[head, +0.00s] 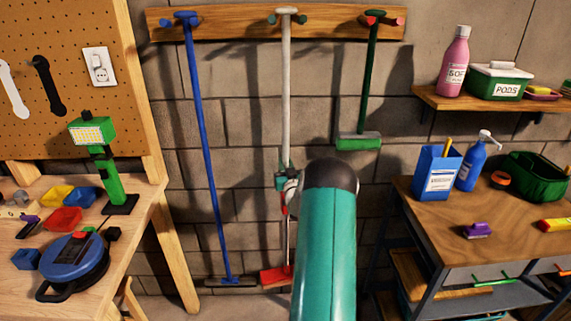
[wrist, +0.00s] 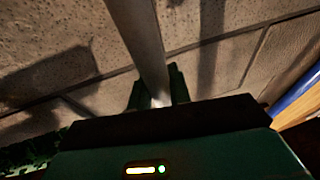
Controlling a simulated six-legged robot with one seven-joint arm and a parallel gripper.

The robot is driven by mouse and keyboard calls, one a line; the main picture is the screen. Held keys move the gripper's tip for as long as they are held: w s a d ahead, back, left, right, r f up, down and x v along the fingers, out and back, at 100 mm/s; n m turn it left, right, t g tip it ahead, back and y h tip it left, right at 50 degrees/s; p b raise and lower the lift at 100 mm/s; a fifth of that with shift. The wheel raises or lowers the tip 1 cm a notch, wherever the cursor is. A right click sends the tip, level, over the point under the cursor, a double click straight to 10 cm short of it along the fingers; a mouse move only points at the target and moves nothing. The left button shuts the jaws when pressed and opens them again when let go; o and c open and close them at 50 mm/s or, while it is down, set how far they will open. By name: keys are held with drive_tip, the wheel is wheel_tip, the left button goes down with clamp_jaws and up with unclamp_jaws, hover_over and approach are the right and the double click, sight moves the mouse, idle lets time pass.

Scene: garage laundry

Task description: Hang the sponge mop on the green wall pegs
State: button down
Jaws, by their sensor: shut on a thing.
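The sponge mop (head: 286,95) has a pale whitish handle and a red head (head: 277,275) near the floor. It stands almost upright against the wall. Its pale top end (head: 286,11) is in front of the rail between the two green wall pegs (head: 272,19) (head: 301,20); I cannot tell whether it rests on them. My gripper (head: 283,181) is shut on the handle below its middle. In the wrist view, the pale handle (wrist: 138,38) runs down between the fingers of my gripper (wrist: 158,92). My arm hides part of the lower handle.
The wooden rail (head: 225,24) also carries a blue broom (head: 199,120) on the left and a short green-handled tool (head: 371,80) by red pegs on the right. A workbench (head: 140,225) stands left; a table (head: 450,220) and shelf (head: 430,98) stand right.

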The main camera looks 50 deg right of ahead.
drive_tip(key=shift+f, duration=0.1)
drive_tip(key=c, duration=1.2)
unclamp_jaws()
drive_tip(key=shift+f, duration=0.15)
drive_tip(key=shift+s, duration=0.1)
drive_tip(key=v, duration=1.3)
drive_tip(key=shift+s+a, duration=0.2)
drive_tip(key=shift+s, duration=0.1)
drive_tip(key=shift+w, duration=0.1)
